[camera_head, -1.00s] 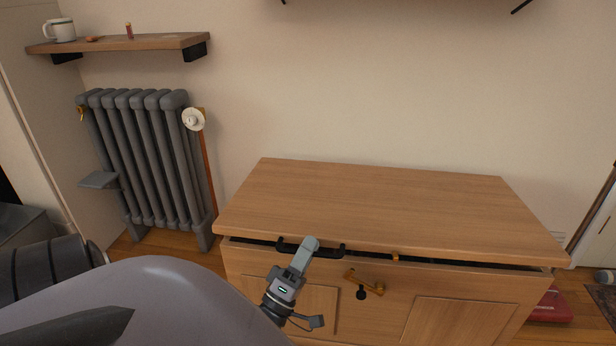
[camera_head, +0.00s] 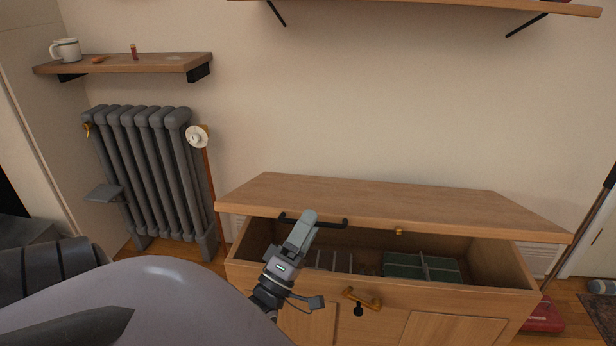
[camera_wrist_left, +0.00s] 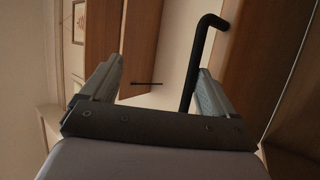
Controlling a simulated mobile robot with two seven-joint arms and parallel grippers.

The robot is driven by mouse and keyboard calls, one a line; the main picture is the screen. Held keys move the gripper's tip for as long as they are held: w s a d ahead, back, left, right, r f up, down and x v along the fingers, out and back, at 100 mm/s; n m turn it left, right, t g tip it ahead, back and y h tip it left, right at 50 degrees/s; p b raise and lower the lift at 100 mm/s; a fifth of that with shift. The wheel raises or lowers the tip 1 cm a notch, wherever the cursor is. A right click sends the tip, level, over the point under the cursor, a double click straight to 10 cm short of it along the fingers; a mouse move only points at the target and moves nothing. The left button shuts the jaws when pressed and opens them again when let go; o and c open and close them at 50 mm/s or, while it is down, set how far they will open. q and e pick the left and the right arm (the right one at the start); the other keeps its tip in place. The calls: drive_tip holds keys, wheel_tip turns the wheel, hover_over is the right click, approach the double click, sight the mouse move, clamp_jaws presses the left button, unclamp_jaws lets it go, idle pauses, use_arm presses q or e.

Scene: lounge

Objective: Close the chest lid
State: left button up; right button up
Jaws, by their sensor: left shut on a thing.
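The wooden chest (camera_head: 405,330) stands against the wall, its lid (camera_head: 400,203) raised partway. A wide gap under the lid's front edge shows the inside. A black bar handle (camera_head: 335,223) is on the lid's front edge; it also shows in the left wrist view (camera_wrist_left: 196,55). My left gripper (camera_head: 307,217) is at this handle, shut on it; in the left wrist view the handle lies beside the right finger. A brass latch (camera_head: 361,298) with a dark lock part is on the chest front. My right gripper is out of view.
Inside the chest lie a green divided box (camera_head: 420,266) and a rack-like item (camera_head: 335,260). A grey radiator (camera_head: 150,170) and a small shelf with a mug (camera_head: 66,50) are at left. A red object (camera_head: 545,314) lies on the floor at right. A long shelf is above.

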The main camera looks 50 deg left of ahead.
use_arm(q)
drive_tip(key=shift+d, duration=0.15)
drive_tip(key=shift+c, duration=0.7)
drive_tip(key=shift+s+f+b, duration=0.65)
drive_tip(key=shift+s+f, duration=0.15)
drive_tip(key=shift+f, duration=0.2)
drive_tip(key=shift+c, duration=0.7)
drive_tip(key=shift+s+f, duration=0.2)
drive_tip(key=shift+c, duration=1)
drive_tip(key=shift+s+f+b, duration=1.15)
drive_tip(key=shift+s+f, duration=0.5)
drive_tip(key=shift+f, duration=0.25)
drive_tip(key=shift+r, duration=0.1)
drive_tip(key=shift+w+d, duration=0.1)
